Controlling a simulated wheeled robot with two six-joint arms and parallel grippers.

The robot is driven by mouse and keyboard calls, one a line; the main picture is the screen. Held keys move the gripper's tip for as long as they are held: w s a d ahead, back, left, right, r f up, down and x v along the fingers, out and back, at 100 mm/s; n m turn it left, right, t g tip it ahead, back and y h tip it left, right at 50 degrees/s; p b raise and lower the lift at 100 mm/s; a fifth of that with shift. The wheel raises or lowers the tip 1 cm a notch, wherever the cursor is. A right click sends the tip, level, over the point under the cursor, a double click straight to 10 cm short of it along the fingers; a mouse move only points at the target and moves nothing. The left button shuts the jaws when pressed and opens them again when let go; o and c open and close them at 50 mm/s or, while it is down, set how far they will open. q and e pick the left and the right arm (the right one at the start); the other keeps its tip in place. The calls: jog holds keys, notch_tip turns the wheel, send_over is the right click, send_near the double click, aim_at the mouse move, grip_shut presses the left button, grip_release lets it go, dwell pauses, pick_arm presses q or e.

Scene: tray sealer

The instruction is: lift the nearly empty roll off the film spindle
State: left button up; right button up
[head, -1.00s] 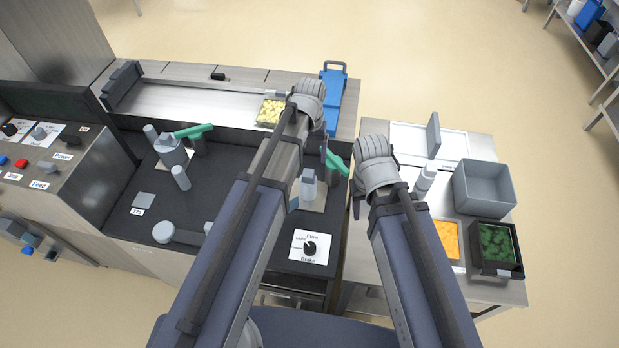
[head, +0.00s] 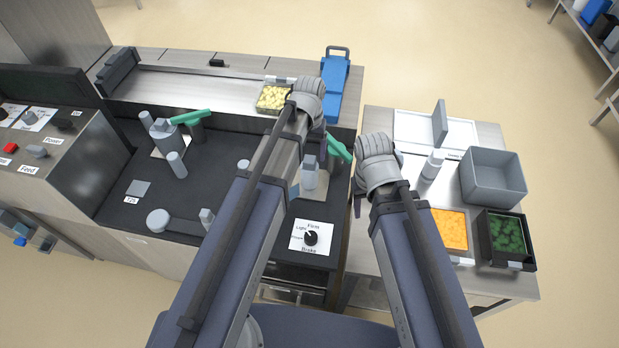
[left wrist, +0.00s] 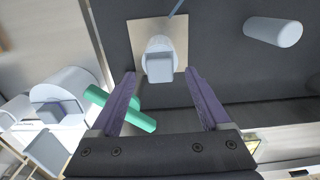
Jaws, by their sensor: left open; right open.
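A pale grey upright cylinder with a square block on top stands on a beige plate (left wrist: 176,30); the cylinder (left wrist: 160,58) lies between and just beyond my left fingertips in the left wrist view. It seems to be the post (head: 309,176) in the head view. I cannot tell for certain whether it is the nearly empty roll on its spindle. My left gripper (left wrist: 159,76) is open and empty above it. A green lever (left wrist: 120,108) passes beside the left finger. My right gripper (head: 358,190) is open to the right, its fingers mostly hidden by its wrist.
A similar post (head: 163,134) with a green lever stands at left on the black deck. A brake dial (head: 310,238) sits at the front. A yellow-filled tray (head: 273,98) and blue case (head: 333,90) are behind. A grey bin (head: 493,177) stands on the right table.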

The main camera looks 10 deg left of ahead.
pick_arm(q)
notch_tip(320, 180, down, 2)
jog(key=shift+f+b, duration=0.15)
jog(key=shift+b, duration=0.5)
grip_shut()
dwell(0.4)
